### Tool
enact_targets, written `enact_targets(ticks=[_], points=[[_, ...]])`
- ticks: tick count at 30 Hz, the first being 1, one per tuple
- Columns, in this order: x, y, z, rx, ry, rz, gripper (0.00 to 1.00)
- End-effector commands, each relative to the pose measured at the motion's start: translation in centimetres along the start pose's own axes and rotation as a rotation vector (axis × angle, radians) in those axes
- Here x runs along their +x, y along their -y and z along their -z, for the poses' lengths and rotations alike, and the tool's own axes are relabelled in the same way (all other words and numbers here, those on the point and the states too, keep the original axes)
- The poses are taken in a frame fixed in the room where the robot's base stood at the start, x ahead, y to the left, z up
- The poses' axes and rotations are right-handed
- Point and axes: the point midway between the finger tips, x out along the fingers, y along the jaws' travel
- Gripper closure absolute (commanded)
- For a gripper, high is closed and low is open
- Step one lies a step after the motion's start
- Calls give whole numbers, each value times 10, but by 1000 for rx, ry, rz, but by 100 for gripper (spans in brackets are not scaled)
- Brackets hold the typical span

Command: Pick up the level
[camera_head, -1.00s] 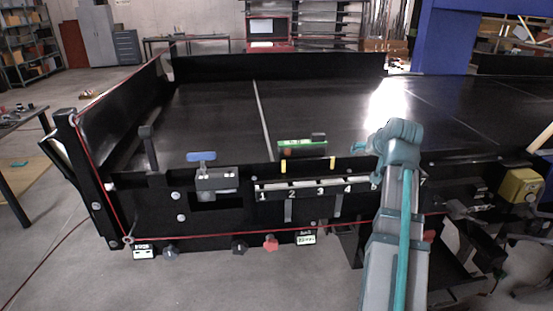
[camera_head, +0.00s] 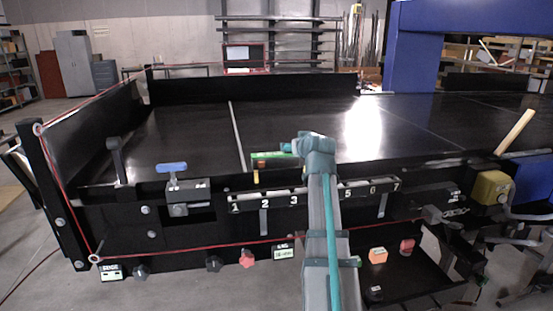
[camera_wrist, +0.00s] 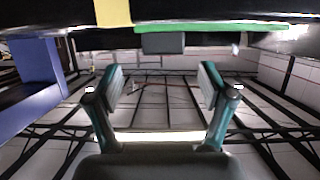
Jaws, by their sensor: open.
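The level (camera_head: 266,156) is a green-topped bar near the front edge of the black conveyor, behind the number strip. My arm's wrist hides its right part in the head view. In the wrist view the level shows as a green strip (camera_wrist: 195,28) along the top, with a dark block (camera_wrist: 164,43) beside it. My gripper (camera_wrist: 162,80) is open and empty, its two teal-and-grey fingers spread wide. The level is beyond the fingertips, not between them. In the head view the gripper fingers are mostly hidden behind my wrist.
A yellow post (camera_head: 256,175) stands at the conveyor's front edge by the level; a yellow piece (camera_wrist: 112,12) also shows in the wrist view. A blue-handled clamp (camera_head: 178,182) is to the left. A lower tray (camera_head: 405,285) holds orange and red pieces. The conveyor surface behind is clear.

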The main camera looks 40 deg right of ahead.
Motion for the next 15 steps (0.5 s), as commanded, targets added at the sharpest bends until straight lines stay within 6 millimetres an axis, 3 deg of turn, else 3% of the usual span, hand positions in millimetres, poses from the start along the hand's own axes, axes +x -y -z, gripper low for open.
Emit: enact_targets(ticks=[5,15], points=[[10,1,0,0,1,1,19],[50,4,-2,-1,1,1,19]])
